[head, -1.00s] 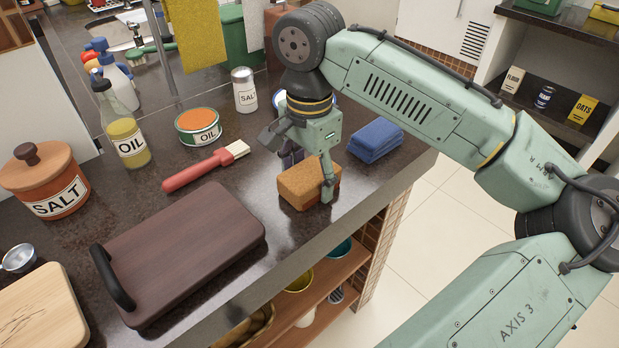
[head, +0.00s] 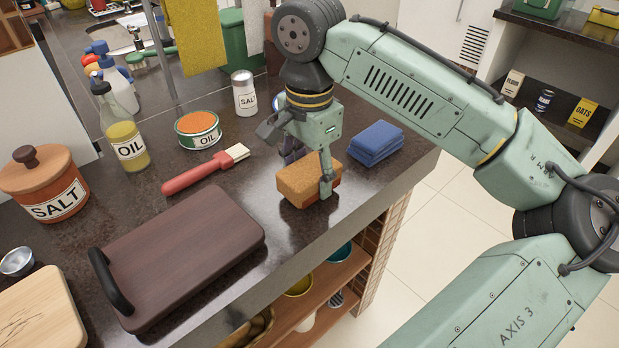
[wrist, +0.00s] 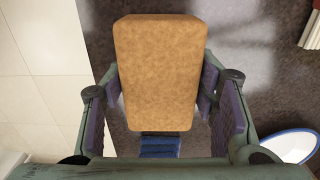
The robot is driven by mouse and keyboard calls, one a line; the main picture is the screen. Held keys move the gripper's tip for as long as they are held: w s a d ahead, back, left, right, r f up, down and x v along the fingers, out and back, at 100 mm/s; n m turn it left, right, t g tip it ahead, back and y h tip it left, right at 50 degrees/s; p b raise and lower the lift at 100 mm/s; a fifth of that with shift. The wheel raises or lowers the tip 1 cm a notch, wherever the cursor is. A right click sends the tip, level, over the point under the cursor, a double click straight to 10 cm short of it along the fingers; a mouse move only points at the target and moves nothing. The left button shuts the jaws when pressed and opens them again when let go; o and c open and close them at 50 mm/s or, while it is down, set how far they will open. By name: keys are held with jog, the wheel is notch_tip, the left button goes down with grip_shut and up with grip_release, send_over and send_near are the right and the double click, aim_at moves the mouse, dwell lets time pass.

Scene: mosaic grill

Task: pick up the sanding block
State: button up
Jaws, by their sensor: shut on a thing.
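The sanding block (head: 303,184) is an orange-brown block on the dark counter near its front edge. My gripper (head: 312,172) reaches down over it from above, with one finger on its near right side. In the wrist view the block (wrist: 157,70) sits between the two fingers (wrist: 158,102), which press on its sides. My gripper is shut on the block. The far finger is partly hidden in the head view. I cannot tell whether the block is clear of the counter.
A folded blue cloth (head: 375,144) lies right of the block. A red-handled brush (head: 200,171) and a dark cutting board (head: 183,250) lie to the left. A salt can (head: 245,93) and an oil tin (head: 198,130) stand behind. The counter's front edge (head: 330,226) is close.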

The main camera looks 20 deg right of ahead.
jog(key=shift+s+r+b, duration=0.2)
jog(key=shift+r, duration=0.3)
jog(key=shift+s+r+b, duration=0.15)
jog(key=shift+r+b, duration=0.05)
jog(key=shift+r, duration=0.3)
jog(key=s+a+r+b, duration=0.1)
jog(key=s+b, duration=0.1)
jog(key=s, duration=1.3)
jog(key=shift+s+a+r+b, duration=0.15)
jog(key=shift+a+r+b, duration=0.15)
jog(key=shift+a, duration=0.05)
